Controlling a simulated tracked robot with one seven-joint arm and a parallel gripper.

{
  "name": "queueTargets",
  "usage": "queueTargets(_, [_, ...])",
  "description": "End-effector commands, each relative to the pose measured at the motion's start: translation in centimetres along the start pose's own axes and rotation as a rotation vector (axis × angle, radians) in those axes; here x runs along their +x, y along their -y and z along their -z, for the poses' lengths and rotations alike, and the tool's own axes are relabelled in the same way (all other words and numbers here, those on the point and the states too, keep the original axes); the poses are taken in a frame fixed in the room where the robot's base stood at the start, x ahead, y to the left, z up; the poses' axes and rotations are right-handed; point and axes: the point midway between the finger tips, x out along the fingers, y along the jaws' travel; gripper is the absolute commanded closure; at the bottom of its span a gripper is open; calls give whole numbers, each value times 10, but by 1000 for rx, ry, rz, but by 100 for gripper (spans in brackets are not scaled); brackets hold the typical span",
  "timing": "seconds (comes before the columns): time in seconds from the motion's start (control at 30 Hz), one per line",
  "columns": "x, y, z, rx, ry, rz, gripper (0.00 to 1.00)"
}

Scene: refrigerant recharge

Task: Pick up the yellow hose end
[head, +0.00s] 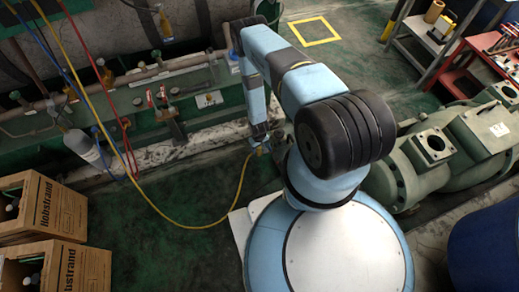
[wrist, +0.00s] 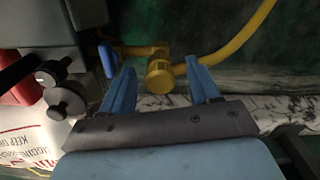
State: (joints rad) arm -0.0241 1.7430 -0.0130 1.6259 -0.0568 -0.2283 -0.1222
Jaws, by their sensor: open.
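The yellow hose end (wrist: 160,75) is a ribbed yellow fitting in the wrist view, with a yellow branch and a blue lever (wrist: 107,60) to its left. The yellow hose (wrist: 240,36) runs from it to the upper right. My gripper (wrist: 159,67) is open, with one blue finger on each side of the ribbed fitting. I see gaps between the fitting and both fingers; I cannot tell its depth relative to the tips. In the head view my gripper (head: 261,146) points down, and the yellow hose (head: 238,190) curves up to it. The hose end is mostly hidden there.
A dark knobbed fitting (wrist: 64,90) and a white label with red print (wrist: 30,130) are left of my gripper. Pipes (head: 170,70) line the back. Wooden crates (head: 45,208) stand at left, a green compressor (head: 450,150) at right. The green floor between is mostly clear.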

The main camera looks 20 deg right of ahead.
Motion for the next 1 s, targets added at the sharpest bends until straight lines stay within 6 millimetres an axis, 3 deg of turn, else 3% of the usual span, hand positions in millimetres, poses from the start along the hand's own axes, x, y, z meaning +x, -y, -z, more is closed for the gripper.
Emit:
queueTargets(0.27, [2,0,0,0,0,0,41])
queueTargets(0.83, [1,0,0,0,1,0,95])
queueTargets(1.0, [1,0,0,0,0,0,98])
